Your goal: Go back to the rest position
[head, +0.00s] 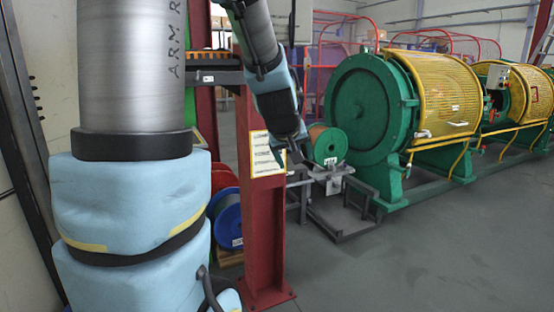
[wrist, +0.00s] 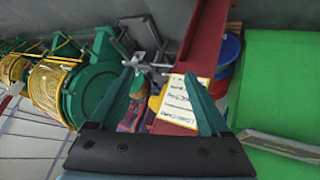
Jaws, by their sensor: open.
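My gripper (wrist: 168,98) is in the lower part of the wrist view, its two green fingers spread apart. No object is seen held between them. Beyond the fingers, the wrist view shows a white sheet with writing (wrist: 183,103) on a red post. In the head view my arm hangs down from the top, and my gripper (head: 286,155) is in front of or beside the red post (head: 261,215). Its fingertips are small and dark there. How far the gripper is from the post cannot be told.
The green strander (head: 365,105) with yellow mesh guards (head: 447,95) stands at the right. A green spool (head: 329,145) sits by a metal stand (head: 330,178). Blue and red reels (head: 228,225) lie behind the post. Grey floor (head: 430,250) is clear at the front right.

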